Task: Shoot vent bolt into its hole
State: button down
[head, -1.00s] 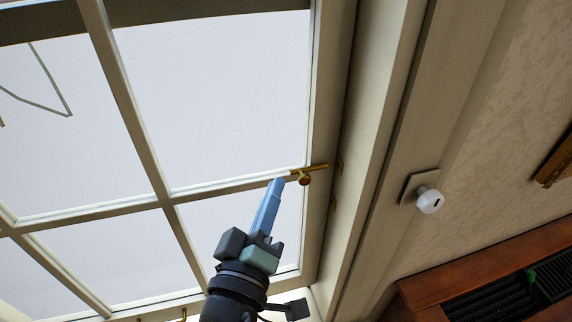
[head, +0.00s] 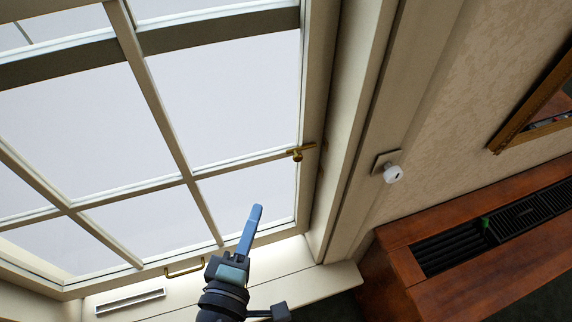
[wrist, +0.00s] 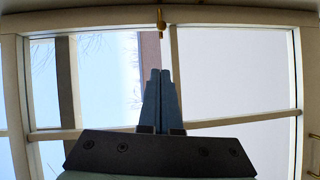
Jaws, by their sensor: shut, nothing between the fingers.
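The brass vent bolt (head: 308,147), with its round knob (head: 297,155), lies across the right side of the window sash, its rod pointing right toward the jamb. A small brass plate (head: 324,146) shows dimly on the jamb; I cannot make out the hole or whether the rod's tip enters it. In the wrist view the bolt (wrist: 161,20) is at the top centre, beyond the fingertips. My gripper (head: 257,208) is shut and empty, its blue fingers together, below and left of the knob and apart from it. It also shows in the wrist view (wrist: 160,72).
A brass handle (head: 184,268) is on the lower sash rail, above a sill with a slotted vent (head: 130,301). A white knob (head: 392,174) stands out from the casing at right. A wooden cabinet with a black grille (head: 450,252) is at lower right.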

jog(key=p, duration=0.4)
send_near(298, 159)
jog(key=w+a, duration=0.3)
jog(key=w, duration=0.2)
jog(key=shift+w+d+f, duration=0.1)
jog(key=shift+w+d, duration=0.15)
jog(key=shift+d, duration=0.25)
jog(key=shift+w+d+f, duration=0.1)
jog(key=shift+w+d, duration=0.2)
jog(key=shift+d, duration=0.15)
jog(key=shift+w+d+f, duration=0.15)
jog(key=shift+w+d, duration=0.15)
jog(key=shift+d, duration=0.2)
jog(key=shift+w+d, duration=0.15)
jog(key=shift+d, duration=0.4)
jog(key=shift+w+d, duration=0.15)
jog(key=shift+d, duration=0.35)
jog(key=shift+a, duration=0.15)
